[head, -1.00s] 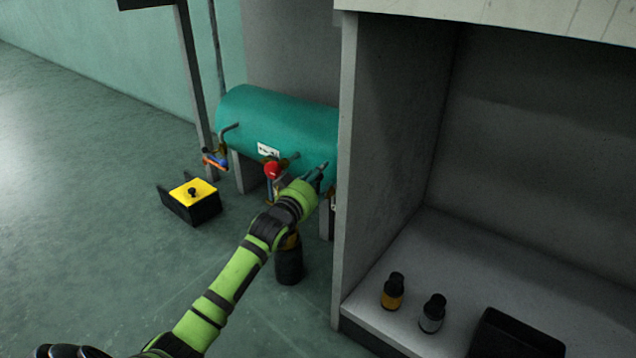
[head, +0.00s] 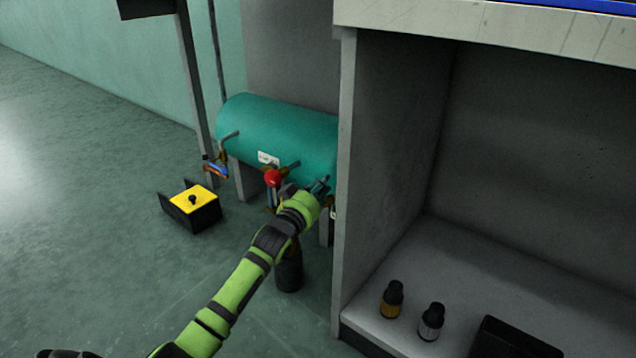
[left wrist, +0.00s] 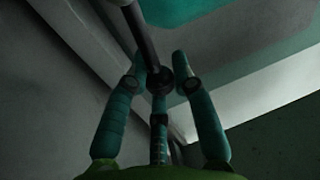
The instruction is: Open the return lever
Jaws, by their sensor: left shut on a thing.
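A teal tank (head: 285,128) lies low beside a grey bench. My left gripper (head: 320,186) is at the tank's front right, near the bench's side wall. In the left wrist view its teal fingers (left wrist: 160,76) are closed around the end of a dark bar (left wrist: 143,38), which looks like the return lever. In the head view the gripper hides this lever. A red-knobbed valve (head: 272,178) is just left of the gripper, and a blue and orange handle (head: 216,170) is farther left on the tank's piping.
The bench's side wall (head: 375,150) stands close to the right of my gripper. Two small bottles (head: 391,299) (head: 431,321) stand on its lower shelf. A black box with a yellow top (head: 192,203) sits on the floor. The floor at left is clear.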

